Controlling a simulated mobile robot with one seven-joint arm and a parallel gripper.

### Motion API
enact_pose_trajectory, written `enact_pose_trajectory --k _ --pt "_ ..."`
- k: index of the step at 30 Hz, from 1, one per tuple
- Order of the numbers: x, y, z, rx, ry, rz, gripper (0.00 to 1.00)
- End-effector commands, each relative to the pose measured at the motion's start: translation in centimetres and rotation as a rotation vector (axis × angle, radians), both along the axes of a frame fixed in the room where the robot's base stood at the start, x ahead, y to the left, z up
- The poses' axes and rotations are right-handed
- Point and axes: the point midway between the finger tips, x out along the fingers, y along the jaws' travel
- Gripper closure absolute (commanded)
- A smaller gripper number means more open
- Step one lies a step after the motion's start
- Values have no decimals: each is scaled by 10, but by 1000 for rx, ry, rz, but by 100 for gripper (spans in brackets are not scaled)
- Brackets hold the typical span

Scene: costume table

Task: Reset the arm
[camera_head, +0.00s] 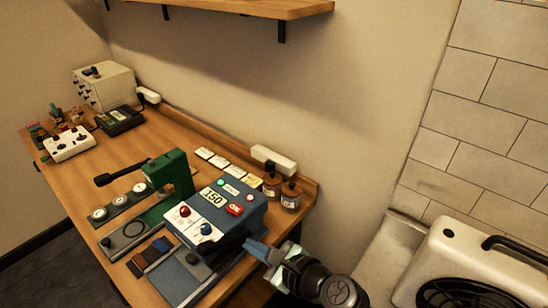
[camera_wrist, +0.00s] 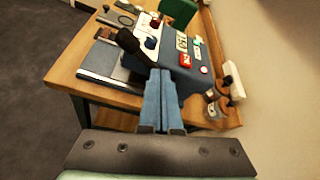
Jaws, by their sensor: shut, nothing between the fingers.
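My gripper (camera_head: 254,247) is at the front right of the wooden table, beside the near right corner of a blue control box. In the wrist view my gripper (camera_wrist: 160,80) shows its two blue fingers closed together with nothing between them. The blue control box (camera_head: 245,215) has a display reading 150, a red ON switch, a red knob and a blue knob. It also shows in the wrist view (camera_wrist: 172,52), beyond the fingertips. A black-knobbed lever (camera_wrist: 130,42) appears close to the fingertips there; I cannot tell whether they touch.
A green press (camera_head: 172,172) with a black handle stands behind the box. Two brown jars (camera_head: 290,196) stand right of it. A white controller (camera_head: 68,144) and a beige device (camera_head: 105,88) are at the far left. A wall shelf (camera_head: 240,8) hangs above. A fan unit (camera_head: 470,265) is at lower right.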

Motion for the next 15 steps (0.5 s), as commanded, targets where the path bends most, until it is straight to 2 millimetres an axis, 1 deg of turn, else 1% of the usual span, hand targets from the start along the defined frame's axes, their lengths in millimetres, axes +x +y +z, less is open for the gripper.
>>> enact_pose_trajectory --k 1,2,3,5,6,7,8,9,11,12,14,15 --pt "18 -4 31 -166 -181 11 100" --pt "28 -9 51 -273 -288 13 100" --pt "38 -14 79 -418 -427 13 100" --pt "49 -20 123 -632 -625 6 100" --pt "52 -24 154 -770 -746 -8 100" --pt "53 -27 177 -873 -831 -21 100" --pt "53 -30 200 -974 -911 -36 100" --pt "49 -33 231 -1109 -1011 -62 100" --pt "40 -36 276 -1305 -1145 -109 100" --pt "30 -38 305 -1437 -1224 -149 100" --pt "12 -41 348 -1634 -1324 -220 100" --pt "-3 -43 374 -1761 -1377 -273 100"
